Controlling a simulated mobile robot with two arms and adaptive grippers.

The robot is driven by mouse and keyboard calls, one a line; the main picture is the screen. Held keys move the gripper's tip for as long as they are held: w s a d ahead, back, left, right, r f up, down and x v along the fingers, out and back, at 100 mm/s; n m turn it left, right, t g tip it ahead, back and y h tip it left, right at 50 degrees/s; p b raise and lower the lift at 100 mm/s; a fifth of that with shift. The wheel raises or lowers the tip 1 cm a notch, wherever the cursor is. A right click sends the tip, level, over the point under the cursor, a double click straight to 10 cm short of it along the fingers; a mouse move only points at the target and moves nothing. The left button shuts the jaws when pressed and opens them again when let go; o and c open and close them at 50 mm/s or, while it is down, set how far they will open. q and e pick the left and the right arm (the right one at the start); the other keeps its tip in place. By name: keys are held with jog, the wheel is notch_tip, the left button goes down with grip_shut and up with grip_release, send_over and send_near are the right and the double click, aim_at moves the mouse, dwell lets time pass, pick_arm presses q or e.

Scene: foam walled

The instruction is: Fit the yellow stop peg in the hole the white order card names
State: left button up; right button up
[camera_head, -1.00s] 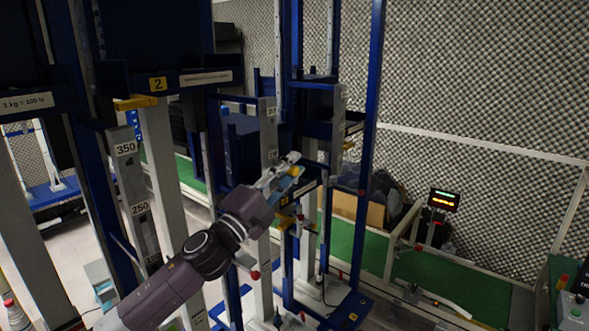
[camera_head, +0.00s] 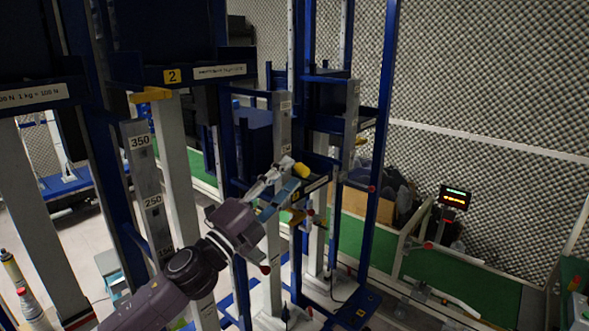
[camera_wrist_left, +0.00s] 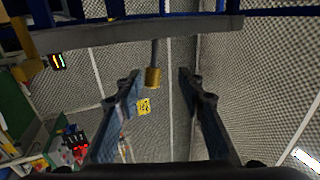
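A yellow peg-like piece (camera_head: 301,170) shows just beyond my left gripper (camera_head: 280,178) in the head view. In the left wrist view a yellow cylinder (camera_wrist_left: 153,77) on a dark shaft stands ahead of my left gripper (camera_wrist_left: 158,85), apart from both fingers. I cannot tell for sure that these are the same piece. The gripper is open, its fingers wide apart with nothing between them. A grey upright (camera_head: 145,190) carries the marks 350 and 250; its holes are too small to make out. I cannot identify the white order card. My right gripper is not in view.
Blue frames stand close around my left arm. A yellow bracket (camera_head: 151,95) sits below the number 2 plate; another yellow piece (camera_head: 298,217) is below the gripper. A lit display (camera_head: 454,197) stands right, by a green floor strip (camera_head: 460,275). Bottles (camera_head: 30,305) are lower left.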

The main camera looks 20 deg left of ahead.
pick_arm(q)
jog(key=shift+s+f, duration=0.35)
jog(key=shift+s, duration=0.3)
jog(key=shift+s+a, duration=0.15)
jog(key=shift+s, duration=0.25)
jog(key=shift+w, duration=0.1)
jog(key=shift+c, duration=0.4)
